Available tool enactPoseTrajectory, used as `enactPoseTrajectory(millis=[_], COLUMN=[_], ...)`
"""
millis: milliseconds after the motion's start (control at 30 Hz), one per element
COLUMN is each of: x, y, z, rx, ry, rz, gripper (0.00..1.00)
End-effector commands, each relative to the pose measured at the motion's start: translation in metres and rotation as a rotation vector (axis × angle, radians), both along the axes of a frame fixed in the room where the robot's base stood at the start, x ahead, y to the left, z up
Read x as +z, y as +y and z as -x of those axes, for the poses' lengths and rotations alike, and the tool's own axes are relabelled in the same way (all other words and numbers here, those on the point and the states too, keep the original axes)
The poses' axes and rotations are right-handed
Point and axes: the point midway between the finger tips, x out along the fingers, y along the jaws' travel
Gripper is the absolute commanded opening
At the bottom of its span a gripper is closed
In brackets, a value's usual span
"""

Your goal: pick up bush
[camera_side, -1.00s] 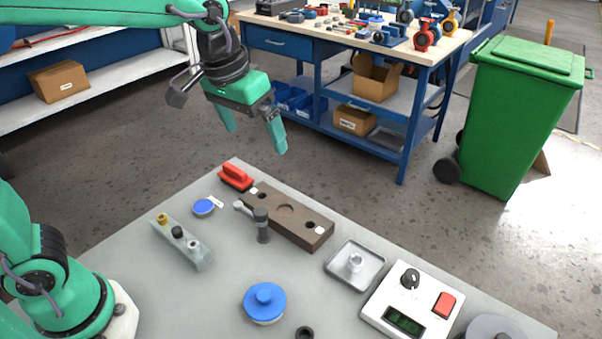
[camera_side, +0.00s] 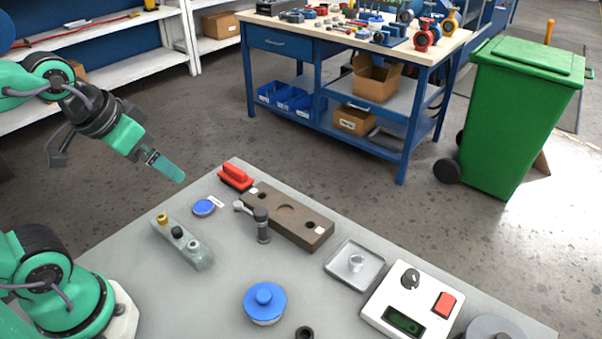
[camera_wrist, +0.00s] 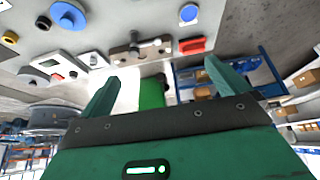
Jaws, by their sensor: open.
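Which part is the bush is not certain. A pale ring-like part (camera_side: 356,262) sits in a shallow square grey tray (camera_side: 374,277) in the side view. A small black ring (camera_side: 304,333) lies at the front edge of the picture; it also shows in the wrist view (camera_wrist: 43,22). A grey strip (camera_side: 197,253) carries a brass, a black and a steel small cylinder. My gripper (camera_side: 166,168) is raised at the left, tilted down to the right, apart from all these parts. In the wrist view its fingers (camera_wrist: 163,88) are spread with nothing between them.
A brown block (camera_side: 288,216) with holes, a dark upright handle tool (camera_side: 262,226), a red-handled piece (camera_side: 236,176) and a blue disc (camera_side: 203,207) occupy the table's back. A blue knobbed lid (camera_side: 264,301) and white control box (camera_side: 411,302) stand nearer. Bare table lies between strip and lid.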

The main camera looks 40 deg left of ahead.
Motion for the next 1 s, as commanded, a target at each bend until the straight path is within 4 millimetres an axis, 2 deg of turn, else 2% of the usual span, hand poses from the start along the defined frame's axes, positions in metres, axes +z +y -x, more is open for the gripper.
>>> enactPoseTrajectory(millis=[100,333,767,1000], x=[-0.001,-0.001,0.001,0.008], y=[0.001,0.001,-0.001,-0.012], z=[0.001,0.001,-0.003,-0.024], rx=[0.0,0.0,-0.001,-0.007], ry=[-0.001,-0.001,0.005,0.043], rz=[-0.002,-0.001,0.003,0.02], gripper=[0.98,0.55,0.55,0.55])
